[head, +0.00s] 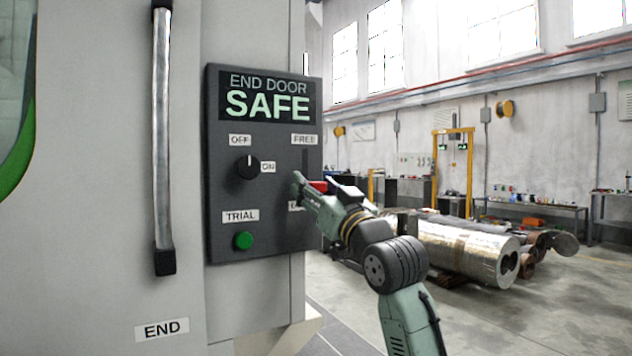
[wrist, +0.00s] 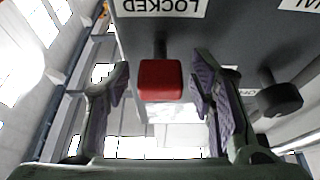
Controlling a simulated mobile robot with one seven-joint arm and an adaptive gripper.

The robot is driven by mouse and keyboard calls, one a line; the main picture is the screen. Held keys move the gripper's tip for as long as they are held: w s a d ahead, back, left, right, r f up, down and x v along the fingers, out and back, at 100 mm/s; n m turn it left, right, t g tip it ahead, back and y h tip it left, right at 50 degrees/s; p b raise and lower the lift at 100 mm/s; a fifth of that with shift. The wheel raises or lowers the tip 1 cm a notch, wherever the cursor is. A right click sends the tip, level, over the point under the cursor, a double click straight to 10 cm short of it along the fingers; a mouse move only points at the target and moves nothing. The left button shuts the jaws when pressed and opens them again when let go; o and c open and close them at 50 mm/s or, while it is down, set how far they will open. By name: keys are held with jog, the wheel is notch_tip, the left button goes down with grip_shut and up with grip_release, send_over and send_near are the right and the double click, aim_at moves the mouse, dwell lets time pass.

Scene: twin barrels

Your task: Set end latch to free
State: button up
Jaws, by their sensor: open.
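The end latch shows as a red block (head: 319,186) on the dark control panel (head: 222,180), low between the FREE label (head: 304,140) and the mostly hidden LOCKED label. In the wrist view, which is upside down, the red latch block (wrist: 160,80) sits on a dark stem beside the LOCKED label (wrist: 162,6). My gripper (head: 312,186) is at the panel's right side. In the wrist view my gripper (wrist: 160,85) is open, with one finger on each side of the red block and a small gap visible at both sides.
Left of the latch are a black OFF/ON knob (head: 247,167), pointing up, and a green TRIAL button (head: 243,240). The display (head: 268,96) reads END DOOR SAFE. A vertical door handle (head: 162,140) is further left. Open floor (head: 540,310) lies to the right.

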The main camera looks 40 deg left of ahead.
jog(key=shift+a+r, duration=0.1)
jog(key=shift+a, duration=0.1)
grip_shut()
dwell(0.6)
